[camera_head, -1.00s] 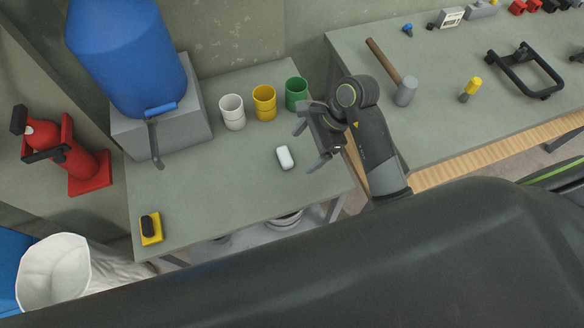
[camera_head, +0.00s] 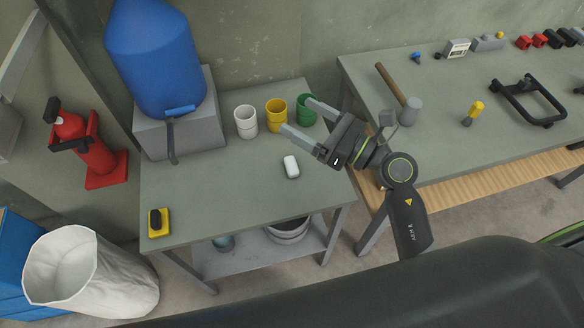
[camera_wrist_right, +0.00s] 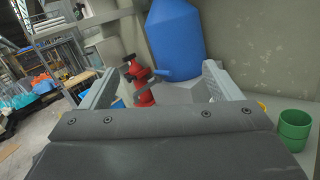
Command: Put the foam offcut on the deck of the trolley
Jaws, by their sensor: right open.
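I cannot pick out a foam offcut or a trolley with certainty. A small white rounded block (camera_head: 291,167) lies on the grey table at the left. A black frame with small feet or wheels (camera_head: 527,98) lies on the workbench at the right; I cannot tell whether it is a trolley. My right gripper (camera_head: 298,115) is open and empty, its fingers pointing left near the cups, above and behind the white block. In the right wrist view its two fingers (camera_wrist_right: 160,85) are wide apart with nothing held between them. My left gripper is not in view.
White, yellow and green cups (camera_head: 304,110) stand at the table's back edge, close to my right fingers. A blue water bottle (camera_head: 150,60) stands on a grey dispenser. A yellow item with a black top (camera_head: 160,230) lies front left. A mallet (camera_head: 410,112) lies on the workbench.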

